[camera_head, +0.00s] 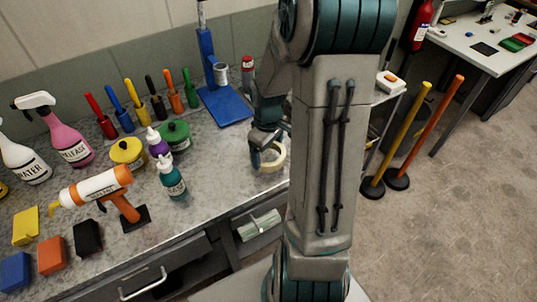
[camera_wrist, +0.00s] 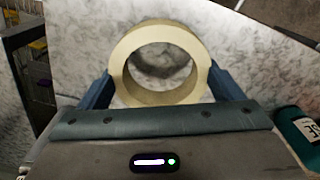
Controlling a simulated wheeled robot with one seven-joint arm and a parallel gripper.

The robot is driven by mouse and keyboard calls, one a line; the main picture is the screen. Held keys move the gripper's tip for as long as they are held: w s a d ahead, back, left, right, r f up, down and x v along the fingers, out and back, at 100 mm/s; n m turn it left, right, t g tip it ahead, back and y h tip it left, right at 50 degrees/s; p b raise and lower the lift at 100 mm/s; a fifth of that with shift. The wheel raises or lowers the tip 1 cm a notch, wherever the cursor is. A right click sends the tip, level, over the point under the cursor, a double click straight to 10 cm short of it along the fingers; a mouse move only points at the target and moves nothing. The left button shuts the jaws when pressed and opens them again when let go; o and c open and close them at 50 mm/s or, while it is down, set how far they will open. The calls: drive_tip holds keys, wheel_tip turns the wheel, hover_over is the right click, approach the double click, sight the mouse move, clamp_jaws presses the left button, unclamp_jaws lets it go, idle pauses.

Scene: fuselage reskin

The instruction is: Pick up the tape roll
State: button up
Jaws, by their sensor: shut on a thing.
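The tape roll (camera_head: 272,160) is a cream-coloured ring near the right end of the grey speckled worktop in the head view. My gripper (camera_head: 262,150) is at its left side, partly hidden by my arm. In the wrist view the tape roll (camera_wrist: 160,95) sits between the two blue fingers of my gripper (camera_wrist: 159,88), one against each side. The gripper is shut on it. I cannot tell whether the roll rests on the worktop or is slightly above it.
A teal bottle (camera_head: 172,180), a green pot (camera_head: 174,136) and a blue stand (camera_head: 222,100) are to the left on the worktop (camera_head: 215,160). An open drawer (camera_head: 260,226) is below the front edge. Yellow and orange poles (camera_head: 400,135) stand on the floor at right.

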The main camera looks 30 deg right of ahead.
drive_tip(key=shift+s+d+r, duration=0.1)
drive_tip(key=shift+r, duration=0.85)
drive_tip(key=s+d+r, duration=0.1)
drive_tip(key=s+r, duration=0.2)
drive_tip(key=s, duration=0.2)
drive_tip(key=s+d+r+b, duration=0.1)
drive_tip(key=s+d+r, duration=0.1)
drive_tip(key=s, duration=0.4)
drive_tip(key=shift+r, duration=0.8)
